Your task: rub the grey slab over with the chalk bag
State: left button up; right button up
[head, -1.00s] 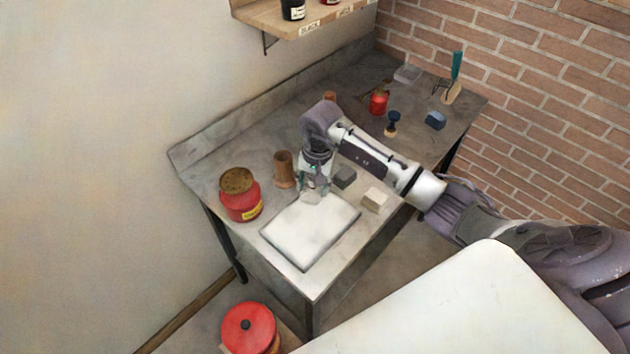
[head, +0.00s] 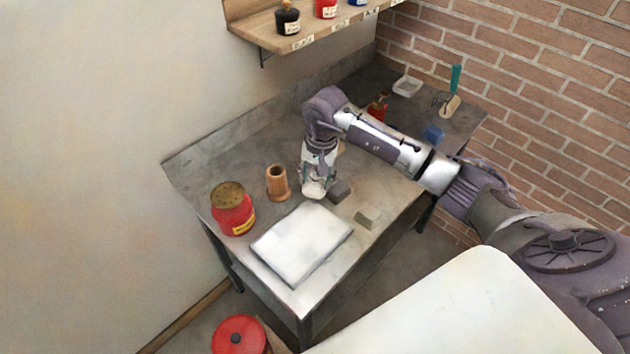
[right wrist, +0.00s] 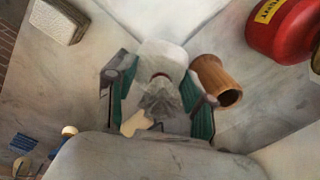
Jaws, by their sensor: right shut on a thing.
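The slab (head: 301,243) lies flat on the table's near end, its top almost all white. It also shows at the top of the right wrist view (right wrist: 195,14). My right gripper (head: 317,172) is shut on the neck of the white chalk bag (head: 313,188), at the slab's far corner. In the right wrist view the bag (right wrist: 160,57) hangs between the fingers with its gathered grey cloth toward me. I cannot tell whether the bag touches anything below. My left gripper is not in view.
A wooden cup (head: 278,183) and a red tin (head: 232,209) stand left of the bag. A dark block (head: 339,191) and a pale block (head: 367,217) lie to the right. A shelf with bottles (head: 300,38) hangs above the back.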

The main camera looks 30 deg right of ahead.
jog(key=shift+d+r+p, duration=0.2)
jog(key=shift+r+p, duration=0.1)
jog(key=shift+r, duration=0.85)
jog(key=shift+a+r, duration=0.1)
jog(key=shift+r, duration=0.15)
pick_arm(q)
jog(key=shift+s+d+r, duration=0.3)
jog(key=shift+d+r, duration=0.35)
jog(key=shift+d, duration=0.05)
pick_arm(e)
jog(key=shift+f, duration=0.1)
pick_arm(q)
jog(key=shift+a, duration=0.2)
